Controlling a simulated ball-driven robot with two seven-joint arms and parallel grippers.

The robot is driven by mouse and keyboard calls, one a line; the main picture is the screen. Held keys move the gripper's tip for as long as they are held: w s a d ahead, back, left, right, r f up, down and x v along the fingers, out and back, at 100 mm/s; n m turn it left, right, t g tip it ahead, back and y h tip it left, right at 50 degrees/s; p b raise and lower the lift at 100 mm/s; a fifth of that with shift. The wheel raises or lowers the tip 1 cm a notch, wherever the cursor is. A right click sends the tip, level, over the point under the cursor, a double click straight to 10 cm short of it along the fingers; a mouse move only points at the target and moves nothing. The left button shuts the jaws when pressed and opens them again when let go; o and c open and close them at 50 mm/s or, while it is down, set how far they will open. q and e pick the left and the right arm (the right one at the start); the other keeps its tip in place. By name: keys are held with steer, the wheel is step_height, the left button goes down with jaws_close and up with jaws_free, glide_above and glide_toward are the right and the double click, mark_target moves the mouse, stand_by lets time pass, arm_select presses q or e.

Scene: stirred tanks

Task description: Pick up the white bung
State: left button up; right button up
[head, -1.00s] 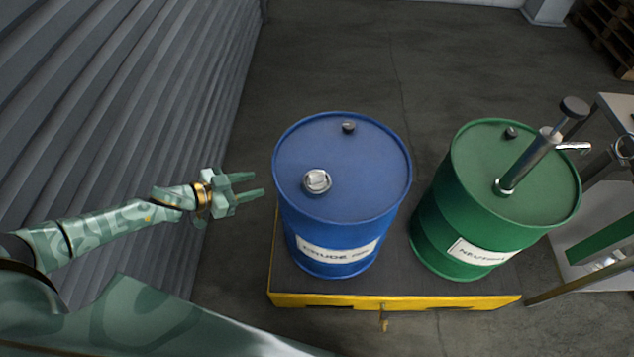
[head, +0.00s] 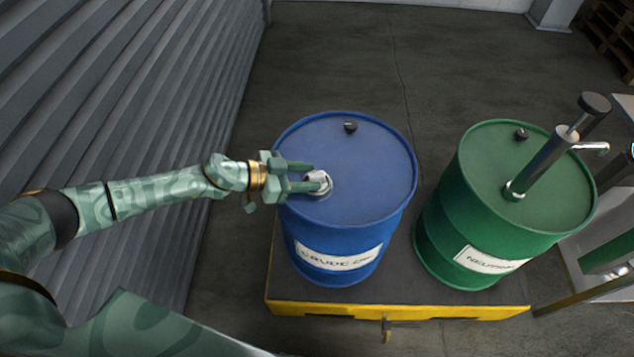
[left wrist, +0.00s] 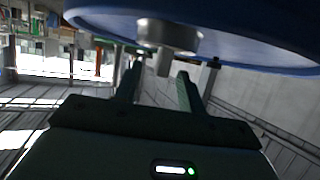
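The white bung (head: 317,178) sits on the lid of the blue drum (head: 345,215), left of the lid's middle. In the left wrist view the bung (left wrist: 169,36) shows at the top, ahead of the fingers, with a narrower part between the fingertips. My left gripper (head: 308,177) comes in from the left over the drum's rim, its two fingers apart, one on each side of the bung. The left wrist view also shows the fingers (left wrist: 158,75) open. Whether they touch the bung cannot be told. My right gripper is not in view.
A small black cap (head: 350,127) sits at the back of the blue lid. A green drum (head: 478,215) with a metal pump (head: 540,163) stands to the right. Both drums stand on a yellow-edged platform (head: 400,312). A grey corrugated wall (head: 120,90) runs along the left.

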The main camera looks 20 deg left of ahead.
mark_target(317, 174)
arm_select(q)
steer(key=x, duration=0.3)
steer(key=shift+w+f+b, duration=0.15)
steer(key=shift+b, duration=0.2)
jaws_close()
